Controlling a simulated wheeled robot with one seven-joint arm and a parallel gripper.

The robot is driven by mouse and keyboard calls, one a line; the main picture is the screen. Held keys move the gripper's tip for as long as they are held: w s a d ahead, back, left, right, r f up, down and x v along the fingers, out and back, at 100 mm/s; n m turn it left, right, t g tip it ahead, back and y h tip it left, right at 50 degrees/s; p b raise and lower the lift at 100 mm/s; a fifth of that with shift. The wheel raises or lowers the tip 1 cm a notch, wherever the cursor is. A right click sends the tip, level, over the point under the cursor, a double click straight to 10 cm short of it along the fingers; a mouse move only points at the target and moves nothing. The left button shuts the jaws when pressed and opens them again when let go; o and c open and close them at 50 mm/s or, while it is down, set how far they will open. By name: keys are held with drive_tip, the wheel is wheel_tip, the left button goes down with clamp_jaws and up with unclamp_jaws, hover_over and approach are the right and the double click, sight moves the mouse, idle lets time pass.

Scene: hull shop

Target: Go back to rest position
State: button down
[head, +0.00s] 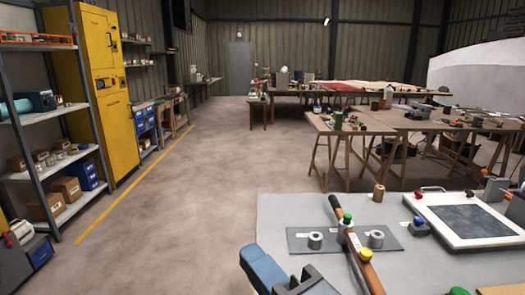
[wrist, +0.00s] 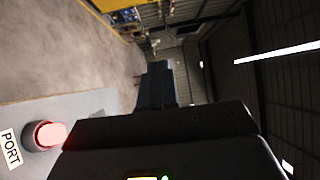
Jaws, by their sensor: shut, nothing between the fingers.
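My gripper (wrist: 158,78) shows in the wrist view as dark fingers pressed together, with nothing between them. It points out over the floor, clear of any object. The dark gripper body fills the lower middle of that view. In the head view I cannot make out the fingers for sure. A blue and dark part at the bottom edge there is cut off, and I cannot tell whether it is mine.
A grey worktop (head: 285,212) lies in front. A red button (wrist: 50,134) sits beside a PORT label (wrist: 10,150). Shelves (head: 45,118) stand left; floor between is clear.

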drive_tip(key=s+d+f+m+t+h, duration=0.1)
drive_tip(key=s+d+f+h, duration=0.55)
drive_tip(key=f, duration=0.25)
drive_tip(key=s+d+f+n+h, duration=0.1)
drive_tip(key=s+d+n, duration=0.3)
drive_tip(key=s, duration=0.4)
drive_tip(key=s+d+f+n+g+h, duration=0.1)
drive_tip(key=s+d+f+n, duration=0.2)
drive_tip(key=s+d, duration=0.3)
drive_tip(key=s+d+f+n+g+h, duration=0.1)
drive_tip(key=s+d+n, duration=0.4)
drive_tip(key=s, duration=0.5)
drive_tip(key=shift+s+d+f+h, duration=0.25)
drive_tip(key=shift+f+h, duration=0.3)
drive_tip(key=shift+f, duration=0.05)
